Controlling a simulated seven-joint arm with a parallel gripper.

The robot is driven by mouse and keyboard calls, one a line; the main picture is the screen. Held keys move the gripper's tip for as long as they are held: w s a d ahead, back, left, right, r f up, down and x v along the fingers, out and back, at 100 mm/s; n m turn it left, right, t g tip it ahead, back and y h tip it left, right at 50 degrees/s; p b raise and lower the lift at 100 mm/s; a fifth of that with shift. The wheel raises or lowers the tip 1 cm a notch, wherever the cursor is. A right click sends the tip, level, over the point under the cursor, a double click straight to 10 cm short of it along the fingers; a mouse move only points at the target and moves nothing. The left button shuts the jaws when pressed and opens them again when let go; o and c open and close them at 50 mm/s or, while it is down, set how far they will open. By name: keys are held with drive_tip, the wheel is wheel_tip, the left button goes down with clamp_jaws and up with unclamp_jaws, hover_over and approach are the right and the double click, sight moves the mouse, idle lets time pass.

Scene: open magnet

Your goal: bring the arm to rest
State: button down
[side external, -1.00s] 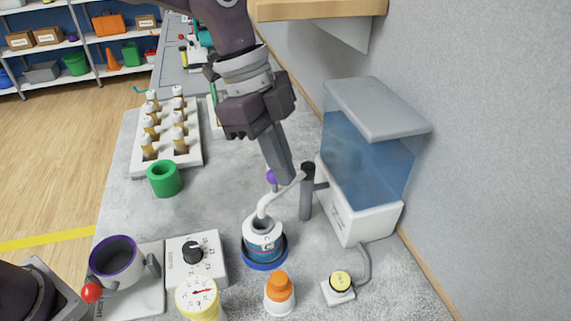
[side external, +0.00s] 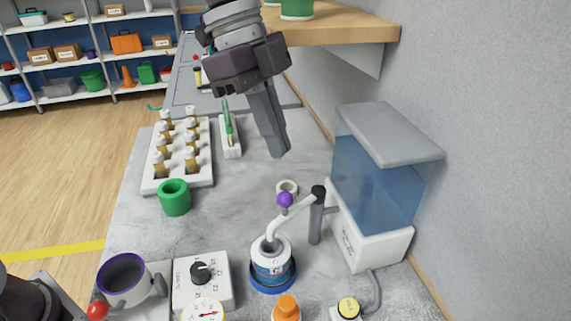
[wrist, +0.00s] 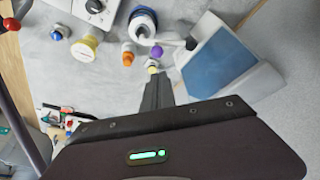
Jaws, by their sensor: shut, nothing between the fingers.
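My gripper (side external: 279,154) is shut and empty. In the side external view it hangs in the air over the grey bench, its fingers pointing down, apart from everything below. In the wrist view the closed fingers (wrist: 158,78) point toward the bench area with the blue-and-white canister (wrist: 143,24) and the purple knob (wrist: 157,52). In the side external view the canister (side external: 271,266) stands upright on a blue base, with a white curved arm (side external: 290,219) running to a dark grey post (side external: 316,218). The purple knob (side external: 285,199) sits by the arm.
A clear tank with a grey lid (side external: 388,133) stands right of the post. A vial rack (side external: 184,158), green ring (side external: 174,197), dial box (side external: 203,284), cup (side external: 121,278) and orange-capped bottle (side external: 286,308) stand on the bench. A wooden shelf (side external: 340,30) juts from the wall.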

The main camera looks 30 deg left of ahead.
drive_tip(key=shift+a+r, duration=0.2)
drive_tip(key=shift+r, duration=0.35)
